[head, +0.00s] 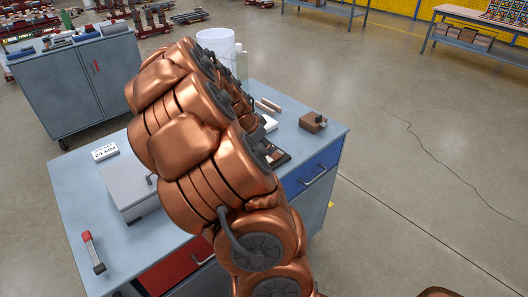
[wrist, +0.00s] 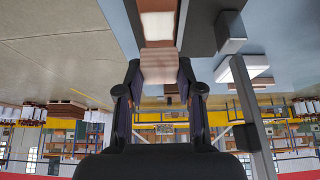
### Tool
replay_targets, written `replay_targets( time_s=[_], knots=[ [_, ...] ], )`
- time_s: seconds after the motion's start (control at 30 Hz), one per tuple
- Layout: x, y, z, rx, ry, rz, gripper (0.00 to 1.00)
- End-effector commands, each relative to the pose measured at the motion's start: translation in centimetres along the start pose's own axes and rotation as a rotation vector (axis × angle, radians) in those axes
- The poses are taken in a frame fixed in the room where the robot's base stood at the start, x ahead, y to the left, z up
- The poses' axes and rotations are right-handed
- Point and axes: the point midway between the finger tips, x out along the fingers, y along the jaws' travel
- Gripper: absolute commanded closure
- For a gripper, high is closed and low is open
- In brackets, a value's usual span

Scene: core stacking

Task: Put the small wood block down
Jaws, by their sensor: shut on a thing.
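The small wood block (wrist: 158,66) is pale pinkish brown and sits between the two dark fingertips of my gripper (wrist: 158,78) in the wrist view. The fingers are shut on its sides. Beyond the block, at the top of that view, is a brown piece with a pale face (wrist: 158,26); I cannot tell whether the held block touches it. In the head view my copper arm covers most of the gripper area, and I cannot clearly make out the held block there.
The blue-grey workbench (head: 78,192) carries a grey box (head: 130,195), a white label block (head: 104,151), a red-and-black tool (head: 93,252), a brown block (head: 312,123) near the right corner and a white bucket (head: 216,42) behind. Open floor lies to the right.

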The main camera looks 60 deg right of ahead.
Motion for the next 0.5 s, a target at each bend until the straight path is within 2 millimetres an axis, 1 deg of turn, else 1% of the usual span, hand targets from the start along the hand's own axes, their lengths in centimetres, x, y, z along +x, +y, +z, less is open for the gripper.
replay_targets(
  time_s=[0.17, 0.33, 0.5],
  knots=[
    [0.9, 0.1, 0.6, -0.003, -0.002, 0.004, 0.86],
    [2.5, 0.1, 1.5, -0.003, -0.002, 0.005, 0.86],
    [3.0, 0.1, 1.8, -0.001, -0.001, 0.002, 0.86]
  ],
)
